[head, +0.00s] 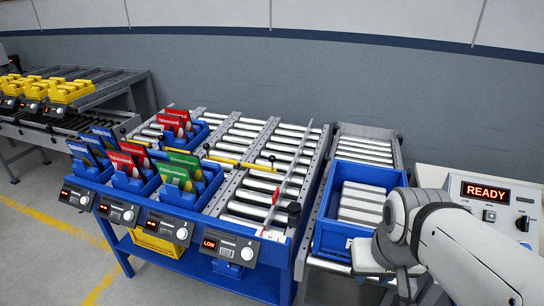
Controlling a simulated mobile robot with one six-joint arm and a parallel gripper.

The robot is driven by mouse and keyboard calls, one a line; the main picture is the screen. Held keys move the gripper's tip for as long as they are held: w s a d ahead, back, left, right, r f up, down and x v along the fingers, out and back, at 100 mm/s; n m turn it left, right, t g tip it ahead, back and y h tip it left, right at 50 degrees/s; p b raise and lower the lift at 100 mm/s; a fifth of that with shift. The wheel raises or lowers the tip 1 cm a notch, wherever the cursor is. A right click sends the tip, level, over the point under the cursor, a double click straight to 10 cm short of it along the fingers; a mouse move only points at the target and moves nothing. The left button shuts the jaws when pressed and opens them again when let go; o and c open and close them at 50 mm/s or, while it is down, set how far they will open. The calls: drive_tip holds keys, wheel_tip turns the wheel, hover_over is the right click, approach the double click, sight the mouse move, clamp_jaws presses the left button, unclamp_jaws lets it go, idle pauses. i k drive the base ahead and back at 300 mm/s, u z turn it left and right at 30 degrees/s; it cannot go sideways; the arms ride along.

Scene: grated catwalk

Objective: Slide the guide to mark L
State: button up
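A slim grey rail with dark knobs (284,185), which looks like the guide, lies lengthwise over the right part of the roller conveyor. A yellow bar (232,161) with a dark knob at its left end crosses the rollers farther back. I cannot tell which of these the task calls the guide, and no mark L is readable. My white arm comes in from the right, and its wrist end (385,262) is beside the blue tote, right of the conveyor and apart from the rail. The fingers cannot be made out.
A blue tote (330,238) stands on rollers between the conveyor and my arm. A control box reading READY (487,191) is at the right. Blue bins with coloured cards (180,175) line the conveyor's left; a front display reads LOW (210,244).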

sight(278, 196)
drive_tip(key=u, duration=0.2)
drive_tip(key=i, duration=1.1)
drive_tip(key=u, duration=0.05)
